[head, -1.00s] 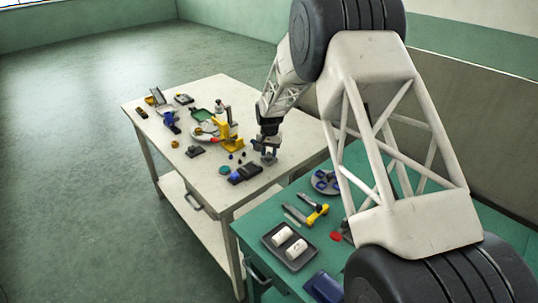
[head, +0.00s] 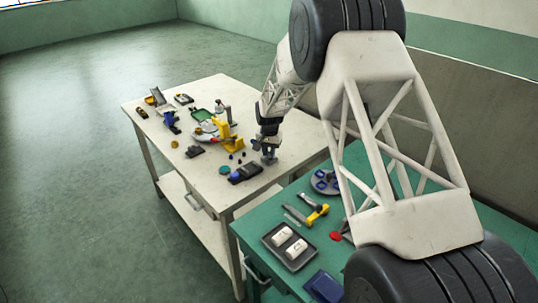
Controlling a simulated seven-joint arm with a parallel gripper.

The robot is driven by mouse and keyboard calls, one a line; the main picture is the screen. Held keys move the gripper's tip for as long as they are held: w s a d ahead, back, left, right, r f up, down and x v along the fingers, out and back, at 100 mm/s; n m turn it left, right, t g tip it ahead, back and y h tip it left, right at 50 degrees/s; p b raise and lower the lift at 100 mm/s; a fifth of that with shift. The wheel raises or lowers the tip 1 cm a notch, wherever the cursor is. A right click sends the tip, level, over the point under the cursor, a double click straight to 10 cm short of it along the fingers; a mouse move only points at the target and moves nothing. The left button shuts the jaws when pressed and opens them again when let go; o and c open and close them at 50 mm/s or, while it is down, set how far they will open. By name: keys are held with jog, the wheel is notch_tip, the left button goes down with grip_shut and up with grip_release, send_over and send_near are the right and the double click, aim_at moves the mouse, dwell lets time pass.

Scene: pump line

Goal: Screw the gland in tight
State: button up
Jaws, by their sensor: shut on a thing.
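My gripper (head: 268,158) points down at the right part of the pale table (head: 290,165), low over its top. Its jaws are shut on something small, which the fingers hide. The gland cannot be told apart at this size, nor can its thread or seat be seen. Several small dark pieces lie between that block and the yellow stand.
A yellow stand (head: 230,137) rises left of my gripper. A green disc (head: 224,170) lies near the front edge. More parts crowd the table's far left. The green bench (head: 262,222) holds a dark tray (head: 271,241) with two white pieces, and a yellow-handled tool (head: 318,215).

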jog(key=m, duration=0.5)
jog(key=shift+m, duration=0.7)
jog(key=shift+m, duration=0.3)
jog(key=m, duration=0.3)
jog(key=shift+m, duration=1.7)
jog(key=shift+m, duration=0.3)
jog(key=shift+m, duration=0.6)
jog(key=m, duration=0.5)
